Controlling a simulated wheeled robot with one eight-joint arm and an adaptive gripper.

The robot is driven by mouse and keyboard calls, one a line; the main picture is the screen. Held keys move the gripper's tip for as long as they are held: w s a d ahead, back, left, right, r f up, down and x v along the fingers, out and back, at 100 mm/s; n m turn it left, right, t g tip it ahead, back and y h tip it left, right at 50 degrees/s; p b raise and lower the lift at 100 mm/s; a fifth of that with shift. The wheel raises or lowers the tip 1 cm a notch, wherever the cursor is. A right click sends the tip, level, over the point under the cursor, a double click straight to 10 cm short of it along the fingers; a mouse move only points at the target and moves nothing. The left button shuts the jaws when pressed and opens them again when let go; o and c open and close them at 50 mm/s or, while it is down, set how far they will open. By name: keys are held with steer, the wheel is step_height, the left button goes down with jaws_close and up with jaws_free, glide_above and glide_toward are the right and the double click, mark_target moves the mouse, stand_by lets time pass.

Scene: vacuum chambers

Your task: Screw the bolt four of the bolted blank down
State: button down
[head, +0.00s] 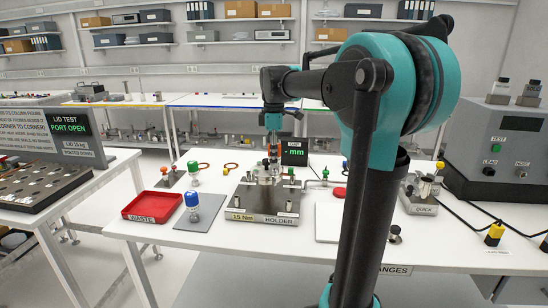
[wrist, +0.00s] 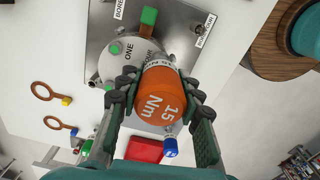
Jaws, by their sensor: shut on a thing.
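My gripper (wrist: 155,98) is shut on an orange torque tool (wrist: 162,92) marked 15 Nm, which also shows in the head view (head: 273,150). The tool is over the bolted blank (wrist: 108,66), a round grey disc on the steel holder (wrist: 92,35). The word ONE shows on the disc, and a partly covered label ending in OUR shows beside the tool. The tool hides what is under it, so bolt four and any contact with it cannot be seen. In the head view the holder (head: 262,203) stands mid-table, with my gripper (head: 273,138) above it.
Left of the holder are a red waste tray (head: 152,207), a blue-capped container (head: 192,207) and a green-capped one (head: 194,173). A gap display (head: 294,152) stands behind it. A dock (head: 422,202) and a grey control box (head: 505,150) are to the right.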

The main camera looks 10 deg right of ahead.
steer(key=shift+m, duration=0.6)
steer(key=shift+r, duration=1.25)
